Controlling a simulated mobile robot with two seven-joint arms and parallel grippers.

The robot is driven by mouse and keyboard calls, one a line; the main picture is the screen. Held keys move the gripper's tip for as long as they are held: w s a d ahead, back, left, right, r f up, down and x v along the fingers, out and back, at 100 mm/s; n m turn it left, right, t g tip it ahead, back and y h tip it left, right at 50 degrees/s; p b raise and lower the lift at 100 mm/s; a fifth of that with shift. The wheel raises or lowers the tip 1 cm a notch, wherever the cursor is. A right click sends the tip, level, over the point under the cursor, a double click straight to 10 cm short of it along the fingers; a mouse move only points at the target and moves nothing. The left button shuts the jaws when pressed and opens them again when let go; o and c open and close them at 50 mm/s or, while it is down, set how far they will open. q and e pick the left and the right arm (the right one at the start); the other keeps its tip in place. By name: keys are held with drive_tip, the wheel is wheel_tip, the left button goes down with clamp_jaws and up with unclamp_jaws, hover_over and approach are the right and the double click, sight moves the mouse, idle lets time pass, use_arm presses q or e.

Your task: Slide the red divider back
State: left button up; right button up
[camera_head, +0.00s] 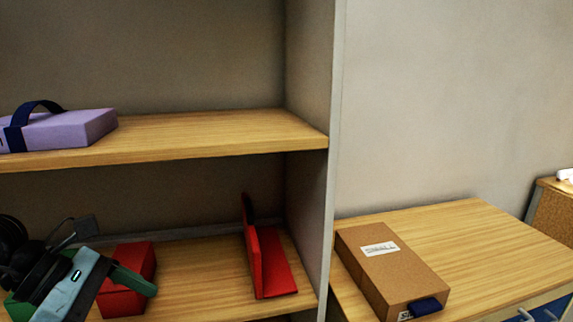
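The red divider (256,262) stands on the lower shelf near its right end. It has a thin upright plate with a darker top end and a flat red foot reaching right toward the side panel. My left gripper (132,282), with a pale blue body and green parts, comes in from the left over the lower shelf. It is left of the divider and clear of it, in front of a red box (141,260). Whether it touches the box, and whether its fingers are open, I cannot tell. My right gripper is not in view.
A purple case with a dark strap (72,129) lies on the upper shelf (220,133). The lower shelf (205,275) is clear between the red box and the divider. Right of the side panel (327,180), a brown carton (392,270) lies on a wooden table (470,240).

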use_arm(q)
drive_tip(key=s+d+f+n+t+h+p, duration=0.2)
drive_tip(key=d+n+h, duration=0.7)
drive_tip(key=n+h, duration=0.2)
drive_tip(key=s+a+f+n+t+y+p, duration=0.1)
drive_tip(key=s+a+f+n+t+y, duration=0.15)
drive_tip(key=f+n+t+y, duration=0.7)
drive_tip(key=s+a+f+n+t+y+p, duration=0.35)
drive_tip(key=f+n, duration=0.65)
drive_tip(key=n, duration=1)
drive_tip(key=s+a+f+n+g+y, duration=0.1)
drive_tip(key=s+f+n+g+y, duration=0.4)
drive_tip(key=s+f, duration=1)
drive_tip(key=s+n+g, duration=0.2)
drive_tip(key=n+g, duration=0.1)
drive_tip(key=shift+a+f+n+b, duration=0.15)
drive_tip(key=shift+a+n+b, duration=0.15)
drive_tip(key=shift+a+n, duration=0.05)
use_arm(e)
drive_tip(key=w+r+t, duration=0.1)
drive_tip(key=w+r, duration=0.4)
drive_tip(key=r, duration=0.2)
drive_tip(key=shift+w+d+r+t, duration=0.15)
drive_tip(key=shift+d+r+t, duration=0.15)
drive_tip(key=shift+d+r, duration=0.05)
